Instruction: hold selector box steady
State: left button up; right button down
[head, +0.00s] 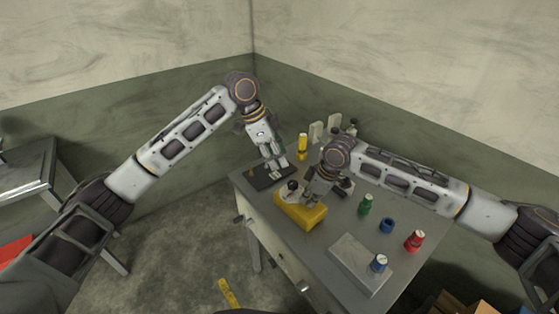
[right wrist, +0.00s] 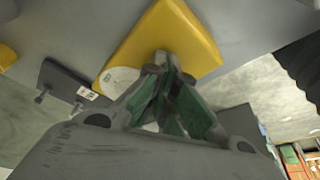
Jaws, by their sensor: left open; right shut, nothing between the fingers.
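The yellow selector box (head: 301,213) sits near the front left edge of the grey table, with a dark round knob on a white dial at its left end. It also shows in the right wrist view (right wrist: 168,32), with the white dial (right wrist: 118,80) partly in sight. My right gripper (head: 313,200) is shut and empty, its fingertips (right wrist: 165,60) pointing at the yellow box; I cannot tell whether they touch it. My left gripper (head: 279,168) is open over the dark plate (head: 262,180) behind the box, and its fingertips are small and hard to make out.
Green (head: 366,204), blue (head: 387,226) and red (head: 414,240) bottles stand to the right on the table (head: 330,232). A yellow bottle (head: 302,147) stands at the back.

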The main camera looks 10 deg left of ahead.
jog(key=shift+s+d+f, duration=0.1)
jog(key=shift+d+f, duration=0.05)
jog(key=shift+f, duration=0.15)
jog(key=shift+r, duration=2.7)
jog(key=shift+w+r, duration=0.15)
jog(key=shift+w, duration=0.05)
jog(key=shift+r, duration=1.35)
jog(key=shift+r, duration=0.15)
notch_tip(320, 180, up, 2)
